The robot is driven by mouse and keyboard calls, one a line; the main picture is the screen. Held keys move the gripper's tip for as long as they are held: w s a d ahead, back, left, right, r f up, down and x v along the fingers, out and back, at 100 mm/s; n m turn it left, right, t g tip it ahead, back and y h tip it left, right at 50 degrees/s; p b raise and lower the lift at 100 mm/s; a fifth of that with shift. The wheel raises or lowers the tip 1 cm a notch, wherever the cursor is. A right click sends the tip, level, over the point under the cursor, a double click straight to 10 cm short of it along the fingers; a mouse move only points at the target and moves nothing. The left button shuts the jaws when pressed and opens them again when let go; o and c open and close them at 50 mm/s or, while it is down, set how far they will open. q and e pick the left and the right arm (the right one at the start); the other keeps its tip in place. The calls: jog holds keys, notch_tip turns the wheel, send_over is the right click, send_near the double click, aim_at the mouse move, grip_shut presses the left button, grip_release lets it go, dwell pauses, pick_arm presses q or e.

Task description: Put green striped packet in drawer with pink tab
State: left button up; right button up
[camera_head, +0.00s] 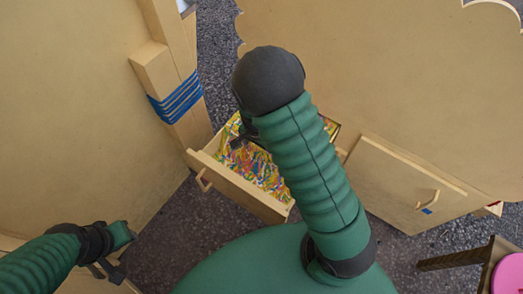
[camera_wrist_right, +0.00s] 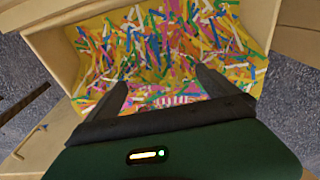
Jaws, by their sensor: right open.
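An open wooden drawer (camera_head: 235,186) full of coloured paper shreds is in the middle of the head view; its wall also shows in the right wrist view (camera_wrist_right: 52,50). My right gripper (camera_head: 240,135) is over the drawer, mostly hidden by my arm. In the right wrist view its fingers (camera_wrist_right: 163,80) are apart, above the shreds. A pink-and-white striped item (camera_wrist_right: 175,99) lies among the shreds between the fingers, partly hidden. I cannot make out a green striped packet or a pink tab. My left gripper (camera_head: 108,270) is low at the left, away from the drawer.
A closed wooden front (camera_head: 395,185) with a handle and a blue tab (camera_head: 427,211) is to the right. A pink round seat (camera_head: 509,274) is at the lower right. Dark speckled floor (camera_head: 400,245) shows between.

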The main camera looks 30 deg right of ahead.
jog(key=s+a+r+n+t, duration=0.1)
jog(key=s+a+r+n, duration=0.2)
jog(key=r+n, duration=0.3)
jog(key=s+a+r+n+t+y, duration=0.1)
jog(key=s+a+r+n, duration=0.3)
jog(key=s+r+n, duration=0.2)
jog(key=shift+r+n+p, duration=0.3)
jog(key=shift+r+n, duration=0.25)
jog(key=shift+n, duration=0.25)
